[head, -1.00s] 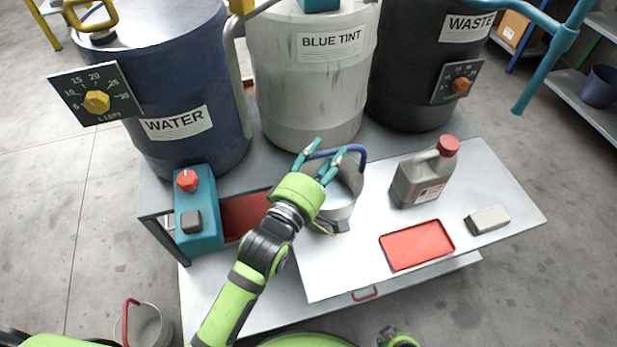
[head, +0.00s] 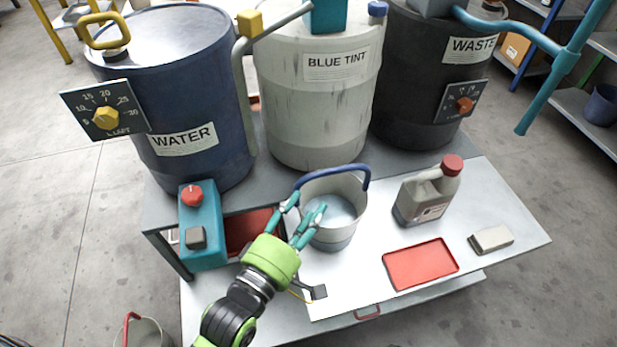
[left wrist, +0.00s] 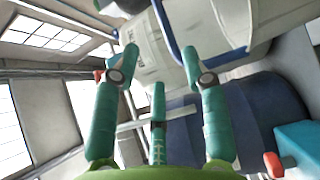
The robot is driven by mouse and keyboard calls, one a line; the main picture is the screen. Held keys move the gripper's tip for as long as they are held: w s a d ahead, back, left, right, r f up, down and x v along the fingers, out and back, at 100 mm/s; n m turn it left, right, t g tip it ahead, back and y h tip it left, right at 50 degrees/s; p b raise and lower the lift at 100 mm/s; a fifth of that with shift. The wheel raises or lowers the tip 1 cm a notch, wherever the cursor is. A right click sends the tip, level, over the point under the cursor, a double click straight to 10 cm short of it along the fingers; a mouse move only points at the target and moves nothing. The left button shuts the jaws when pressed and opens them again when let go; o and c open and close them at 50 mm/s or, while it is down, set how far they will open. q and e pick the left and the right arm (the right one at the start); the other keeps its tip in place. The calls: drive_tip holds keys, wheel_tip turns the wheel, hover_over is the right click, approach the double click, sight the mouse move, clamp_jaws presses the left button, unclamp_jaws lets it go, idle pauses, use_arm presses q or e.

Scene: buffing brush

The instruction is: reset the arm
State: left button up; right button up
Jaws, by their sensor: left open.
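My left gripper (head: 306,212) is open and empty in the head view, with its teal fingers spread at the left side of the grey bucket (head: 335,240). The bucket stands upright on the white tabletop, and its blue handle (head: 325,173) is raised over the far rim. I cannot tell whether a fingertip touches the bucket or only overlaps it in the picture. In the left wrist view, the fingers of my left gripper (left wrist: 158,65) are spread with nothing held between them. My right gripper does not show.
The red tray (head: 420,264), a grey jug with a red cap (head: 428,195) and a small grey block (head: 491,239) are on the right tabletop. Water (head: 185,90), blue tint (head: 315,95) and waste (head: 420,85) drums stand behind. A teal control box (head: 203,230) is at left.

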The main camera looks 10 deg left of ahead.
use_arm(q)
drive_tip(key=s+a+f+m+g+y, duration=0.4)
drive_tip(key=a+f+m+g, duration=0.3)
drive_tip(key=f, duration=0.4)
drive_tip(key=s+a+f+m+g+y, duration=0.3)
drive_tip(key=s+a+f+m+g, duration=0.25)
drive_tip(key=s+a+m, duration=0.35)
wheel_tip(320, 180, down, 28)
drive_tip(key=d+f, duration=0.1)
drive_tip(key=s+a+r+g+p, duration=0.1)
drive_tip(key=s+r+p, duration=0.3)
drive_tip(key=s+p, duration=0.4)
drive_tip(key=s+a+r+g+p, duration=0.1)
drive_tip(key=s+r+g+p, duration=0.1)
drive_tip(key=s+r+p, duration=0.3)
drive_tip(key=s+p, duration=0.4)
drive_tip(key=s, duration=0.1)
drive_tip(key=shift+s+r, duration=0.25)
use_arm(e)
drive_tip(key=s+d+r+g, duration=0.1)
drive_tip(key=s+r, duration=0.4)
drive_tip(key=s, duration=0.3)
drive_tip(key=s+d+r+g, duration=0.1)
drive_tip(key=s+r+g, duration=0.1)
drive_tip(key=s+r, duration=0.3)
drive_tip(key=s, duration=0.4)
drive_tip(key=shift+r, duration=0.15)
